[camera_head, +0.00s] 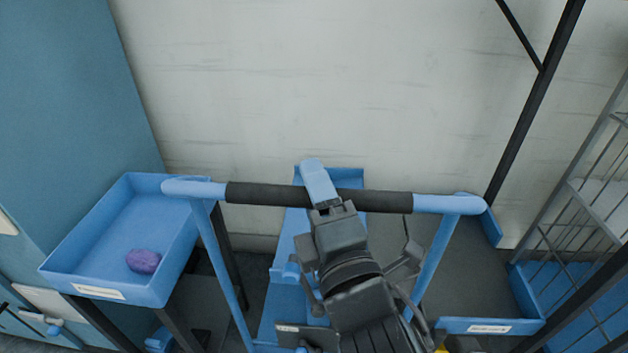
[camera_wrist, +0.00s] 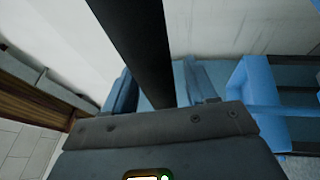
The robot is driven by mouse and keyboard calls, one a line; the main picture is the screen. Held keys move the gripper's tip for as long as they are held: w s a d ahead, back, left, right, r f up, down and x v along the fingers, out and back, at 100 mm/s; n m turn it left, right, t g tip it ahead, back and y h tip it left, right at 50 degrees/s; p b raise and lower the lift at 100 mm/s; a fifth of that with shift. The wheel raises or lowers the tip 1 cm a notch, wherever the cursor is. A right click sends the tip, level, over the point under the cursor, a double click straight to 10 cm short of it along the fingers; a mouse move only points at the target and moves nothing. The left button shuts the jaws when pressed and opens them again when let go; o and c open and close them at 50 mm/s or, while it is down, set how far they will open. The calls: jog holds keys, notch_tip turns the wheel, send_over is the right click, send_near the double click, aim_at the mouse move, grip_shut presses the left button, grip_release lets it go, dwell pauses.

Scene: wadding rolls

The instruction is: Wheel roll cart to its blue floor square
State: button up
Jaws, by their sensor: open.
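The roll cart's push handle is a blue frame with a black grip (camera_head: 385,202), running crosswise in the head view. My gripper (camera_head: 318,185) is at the middle of this grip, with a light blue finger lying across the bar. The jaws are open around or against the bar; the far finger is hidden. In the wrist view the black grip (camera_wrist: 135,40) runs down from the top edge behind my dark gripper body, with blue pieces on both sides. Blue cart parts (camera_head: 285,305) show below the handle, largely covered by my arm. I cannot make out the blue floor square.
A blue tray (camera_head: 98,240) with a purple lump (camera_head: 143,261) stands at left, close to the handle's left end. A blue-edged dark tray or deck (camera_head: 490,325) lies at right. A wire cage (camera_head: 590,215) stands farther right. A pale wall (camera_head: 300,90) closes the back.

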jog(key=shift+w+a+r, duration=0.1)
jog(key=shift+w+a, duration=0.1)
jog(key=shift+w, duration=0.3)
grip_shut()
dwell(0.3)
